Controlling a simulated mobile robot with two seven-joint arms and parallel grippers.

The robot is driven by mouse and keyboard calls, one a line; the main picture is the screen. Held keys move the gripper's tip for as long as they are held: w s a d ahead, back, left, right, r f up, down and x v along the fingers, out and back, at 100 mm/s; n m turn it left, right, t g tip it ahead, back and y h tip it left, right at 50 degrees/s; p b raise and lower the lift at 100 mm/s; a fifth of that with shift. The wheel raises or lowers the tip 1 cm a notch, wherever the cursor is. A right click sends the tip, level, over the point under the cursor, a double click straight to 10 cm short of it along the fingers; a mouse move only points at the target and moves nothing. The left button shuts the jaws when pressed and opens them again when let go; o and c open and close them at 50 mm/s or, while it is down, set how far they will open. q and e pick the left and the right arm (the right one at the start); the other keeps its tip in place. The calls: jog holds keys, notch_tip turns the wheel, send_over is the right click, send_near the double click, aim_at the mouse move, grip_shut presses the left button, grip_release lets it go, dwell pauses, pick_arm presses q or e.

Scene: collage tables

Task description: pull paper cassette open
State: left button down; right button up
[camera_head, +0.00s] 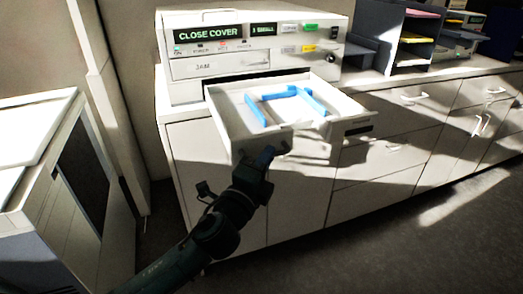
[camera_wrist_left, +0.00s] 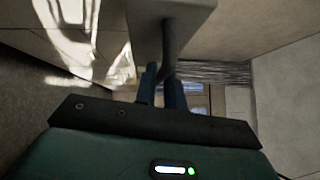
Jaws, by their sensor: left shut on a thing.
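The paper cassette (camera_head: 222,118) is a white open-topped tray that juts out of the front of the printer (camera_head: 190,55). Blue guide pieces (camera_head: 262,106) lie inside it, and no paper shows in it. My left gripper (camera_head: 268,160) is at the cassette's front face, shut on its handle. In the left wrist view the dark handle bar (camera_wrist_left: 169,50) runs between the two blue-grey fingers (camera_wrist_left: 163,88), below the pale cassette front (camera_wrist_left: 190,12). The fingertips are partly hidden in the head view. My right gripper is not in view.
The printer stands on a long white cabinet (camera_head: 300,190) with drawers and handles. A dark paper sorter (camera_head: 412,45) is at the back right. A white machine (camera_head: 90,190) stands at the left. Open dark floor (camera_head: 400,250) lies in front.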

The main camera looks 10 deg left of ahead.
pick_arm(q)
jog(key=shift+s, duration=0.1)
jog(key=c, duration=1.5)
grip_release()
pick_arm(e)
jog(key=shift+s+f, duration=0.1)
pick_arm(q)
jog(key=shift+s, duration=0.1)
jog(key=b+v, duration=0.3)
jog(key=v, duration=1)
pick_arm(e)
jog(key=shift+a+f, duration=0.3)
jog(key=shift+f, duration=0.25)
